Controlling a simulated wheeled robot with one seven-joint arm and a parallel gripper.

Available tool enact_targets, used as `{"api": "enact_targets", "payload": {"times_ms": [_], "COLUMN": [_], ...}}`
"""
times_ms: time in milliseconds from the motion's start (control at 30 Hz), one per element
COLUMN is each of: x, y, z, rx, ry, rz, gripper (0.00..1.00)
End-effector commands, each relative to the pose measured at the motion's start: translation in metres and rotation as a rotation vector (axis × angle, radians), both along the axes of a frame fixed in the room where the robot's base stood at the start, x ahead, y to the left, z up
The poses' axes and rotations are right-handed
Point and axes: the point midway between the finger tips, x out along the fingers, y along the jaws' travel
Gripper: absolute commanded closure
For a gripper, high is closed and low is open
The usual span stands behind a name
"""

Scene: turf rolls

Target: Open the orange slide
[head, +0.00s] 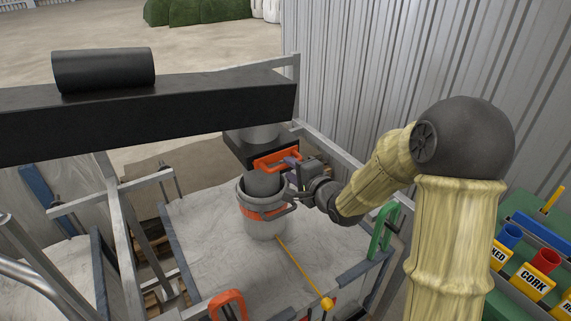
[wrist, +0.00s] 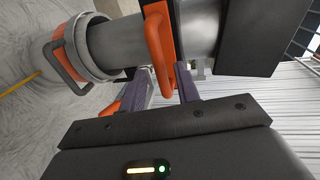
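The orange slide (head: 278,160) has a loop handle and sits at the underside of a dark block on the grey pipe, above a grey bucket (head: 264,222) with an orange band. The slide also shows in the wrist view (wrist: 159,45). My gripper (head: 292,163) is at the slide's right side. In the wrist view its two purple fingers (wrist: 167,82) stand apart, one on each side of the handle bar. The frames do not show clearly whether they press on it. The bucket (wrist: 95,45) hangs close to the left finger.
A black beam (head: 150,115) with a roller crosses above. Metal rails frame the pale sheet-lined bag (head: 200,225) below. Green (head: 383,232) and orange (head: 228,303) clamp handles stand on its rim. A corrugated wall (head: 390,60) is close behind my arm. Labelled bins (head: 530,285) stand at right.

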Motion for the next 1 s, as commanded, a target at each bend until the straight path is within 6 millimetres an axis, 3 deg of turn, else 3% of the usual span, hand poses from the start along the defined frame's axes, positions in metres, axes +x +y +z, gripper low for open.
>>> {"api": "enact_targets", "payload": {"times_ms": [233, 567, 733, 1000], "x": [0.025, 0.028, 0.028, 0.026], "y": [0.017, 0.019, 0.019, 0.016], "z": [-0.006, -0.007, -0.007, -0.007], "rx": [0.0, -0.001, -0.001, -0.001], "ry": [0.001, 0.001, 0.001, 0.003], "rz": [0.001, 0.0, 0.0, -0.001], "gripper": [0.68, 0.68, 1.0, 1.0]}}
